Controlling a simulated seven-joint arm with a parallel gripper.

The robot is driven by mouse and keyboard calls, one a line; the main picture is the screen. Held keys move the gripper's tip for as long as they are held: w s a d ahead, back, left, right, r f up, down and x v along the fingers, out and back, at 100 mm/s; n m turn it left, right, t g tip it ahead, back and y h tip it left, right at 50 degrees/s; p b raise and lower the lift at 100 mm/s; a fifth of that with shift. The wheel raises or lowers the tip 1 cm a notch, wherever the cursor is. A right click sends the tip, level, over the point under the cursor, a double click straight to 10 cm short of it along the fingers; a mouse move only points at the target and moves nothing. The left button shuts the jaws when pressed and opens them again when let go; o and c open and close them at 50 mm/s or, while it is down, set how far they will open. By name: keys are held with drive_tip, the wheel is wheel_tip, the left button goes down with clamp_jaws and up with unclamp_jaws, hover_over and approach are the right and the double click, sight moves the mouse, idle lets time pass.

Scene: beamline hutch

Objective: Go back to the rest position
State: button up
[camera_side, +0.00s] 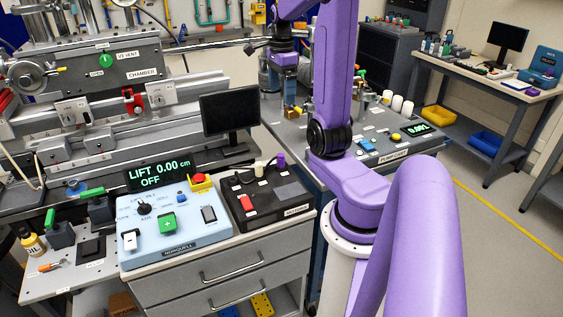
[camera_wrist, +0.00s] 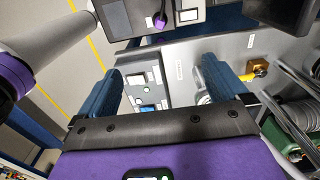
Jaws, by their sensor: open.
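My gripper (camera_side: 290,105) hangs pointing down over the back part of the grey bench, left of my upright purple arm link. In the wrist view, the two blue fingers of my gripper (camera_wrist: 161,68) are spread wide, with nothing held between them. Beneath and between them show the grey bench top (camera_wrist: 185,52) and part of a pale control box (camera_wrist: 148,88). The fingertips look apart from the bench, but their exact height cannot be told. Part of the bench is hidden behind my arm in the side view.
A blue control panel (camera_side: 175,231) and a black box (camera_side: 265,190) stand on the front cabinet. A monitor (camera_side: 230,112) and the chamber machine (camera_side: 100,70) are at left. White cylinders (camera_side: 397,103) stand on the bench. Open floor (camera_side: 500,225) lies at right.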

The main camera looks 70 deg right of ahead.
wheel_tip(320, 180, down, 10)
drive_tip(key=shift+r, duration=0.2)
idle(0.8)
